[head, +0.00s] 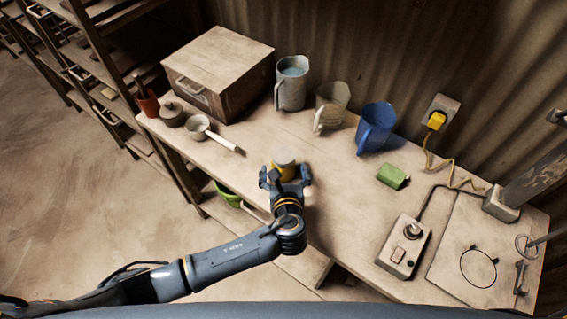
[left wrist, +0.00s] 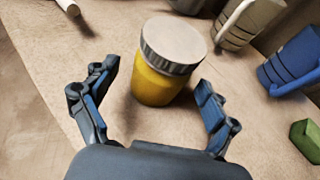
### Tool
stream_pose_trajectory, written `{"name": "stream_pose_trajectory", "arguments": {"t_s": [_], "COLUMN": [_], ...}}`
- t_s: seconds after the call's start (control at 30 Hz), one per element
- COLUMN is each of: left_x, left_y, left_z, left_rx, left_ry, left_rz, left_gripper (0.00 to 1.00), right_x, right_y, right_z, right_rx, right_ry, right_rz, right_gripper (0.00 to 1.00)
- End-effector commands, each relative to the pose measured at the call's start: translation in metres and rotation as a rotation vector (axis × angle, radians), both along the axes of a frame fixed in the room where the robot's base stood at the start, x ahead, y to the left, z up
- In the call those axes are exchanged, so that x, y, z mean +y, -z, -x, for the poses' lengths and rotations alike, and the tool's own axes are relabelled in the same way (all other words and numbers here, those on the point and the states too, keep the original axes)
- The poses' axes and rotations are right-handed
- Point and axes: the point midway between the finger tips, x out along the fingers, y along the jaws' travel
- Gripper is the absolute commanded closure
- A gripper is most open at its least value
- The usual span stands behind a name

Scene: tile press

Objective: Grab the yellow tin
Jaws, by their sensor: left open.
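The yellow tin (head: 284,166) stands upright on the wooden table, near its front edge in the head view. In the left wrist view the tin (left wrist: 158,82) has a yellow body and a wide pale lid with a ridged grey rim. My left gripper (head: 285,178) is open, and in the wrist view its two fingers (left wrist: 158,98) stand apart on either side of the near part of the tin. A gap shows between each finger and the tin. The lower front of the tin is partly hidden by the gripper in the head view. My right gripper is not in view.
On the table (head: 330,215) stand a wooden box (head: 220,75), a grey jug (head: 291,85), a beige jug (head: 331,106) and a blue jug (head: 375,128). A ladle (head: 200,127) lies left of the tin. A green block (head: 392,176) and a switch box (head: 404,246) are to the right.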

Motion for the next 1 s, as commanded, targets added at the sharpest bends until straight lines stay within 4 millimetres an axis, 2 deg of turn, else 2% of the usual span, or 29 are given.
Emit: {"name": "stream_pose_trajectory", "arguments": {"t_s": [0.1, 0.2, 0.47, 0.8, 1.0], "left_x": [0.0, 0.001, 0.001, 0.001, 0.001], "left_y": [0.005, 0.009, 0.011, 0.01, 0.01], "left_z": [-0.016, -0.023, -0.025, -0.025, -0.025], "left_rx": [0.0, 0.0, 0.001, 0.001, 0.0], "left_ry": [-0.001, 0.0, 0.001, 0.001, 0.0], "left_rz": [-0.001, 0.0, 0.001, 0.001, 0.002], "left_gripper": [0.14, 0.14, 0.14, 0.81, 0.81], "right_x": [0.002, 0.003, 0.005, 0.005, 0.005], "right_y": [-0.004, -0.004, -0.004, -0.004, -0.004], "right_z": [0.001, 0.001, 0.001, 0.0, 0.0], "right_rx": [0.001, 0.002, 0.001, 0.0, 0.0], "right_ry": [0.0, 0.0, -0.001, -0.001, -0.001], "right_rz": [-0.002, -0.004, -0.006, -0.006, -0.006], "right_gripper": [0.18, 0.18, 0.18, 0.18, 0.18]}}
